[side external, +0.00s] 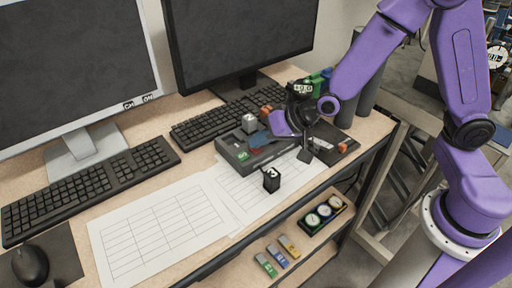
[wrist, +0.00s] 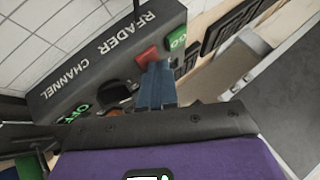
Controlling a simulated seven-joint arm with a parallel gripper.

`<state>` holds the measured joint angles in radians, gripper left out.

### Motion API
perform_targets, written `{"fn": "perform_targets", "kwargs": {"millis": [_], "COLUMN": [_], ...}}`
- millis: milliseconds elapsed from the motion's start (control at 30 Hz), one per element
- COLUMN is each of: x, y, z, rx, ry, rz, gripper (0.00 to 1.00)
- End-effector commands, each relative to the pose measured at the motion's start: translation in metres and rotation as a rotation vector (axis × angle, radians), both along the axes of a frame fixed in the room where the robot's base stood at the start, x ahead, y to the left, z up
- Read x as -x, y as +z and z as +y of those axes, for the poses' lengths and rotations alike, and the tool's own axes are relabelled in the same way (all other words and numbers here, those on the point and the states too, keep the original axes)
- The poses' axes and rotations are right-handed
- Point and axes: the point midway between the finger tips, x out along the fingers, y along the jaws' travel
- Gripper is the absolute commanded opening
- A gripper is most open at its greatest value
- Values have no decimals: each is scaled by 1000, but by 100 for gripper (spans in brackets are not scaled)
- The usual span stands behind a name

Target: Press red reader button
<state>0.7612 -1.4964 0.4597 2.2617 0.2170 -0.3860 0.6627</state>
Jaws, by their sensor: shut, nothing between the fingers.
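The reader is a dark grey box with the words READER CHANNEL (wrist: 105,48), and it sits on the desk in the side view (side external: 233,164). Its red button (wrist: 147,57) shows in the wrist view, next to a green GO label (wrist: 177,38). My gripper (wrist: 157,68) has its blue fingertips shut together, with nothing between them. In the wrist view the tips are right at the red button's lower edge; I cannot tell if they touch it. In the side view my gripper (side external: 256,139) is low over the reader and hides part of its top.
A keyboard (side external: 215,120) and monitor (side external: 240,40) stand behind the reader. Paper sheets (side external: 160,230) lie in front, with a black numbered block (side external: 271,179). Dials (side external: 322,214) and small coloured pieces (side external: 277,257) are on a lower shelf.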

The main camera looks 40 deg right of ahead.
Motion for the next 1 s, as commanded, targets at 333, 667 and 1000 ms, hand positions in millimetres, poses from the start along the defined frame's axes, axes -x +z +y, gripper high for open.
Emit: {"fn": "perform_targets", "kwargs": {"millis": [333, 667, 1000], "x": [0, 1, 0], "y": [2, 15, 18], "z": [0, 0, 0], "rx": [1, 2, 1], "ry": [1, 0, 1], "rz": [1, 2, 0], "gripper": [0, 0, 0]}}
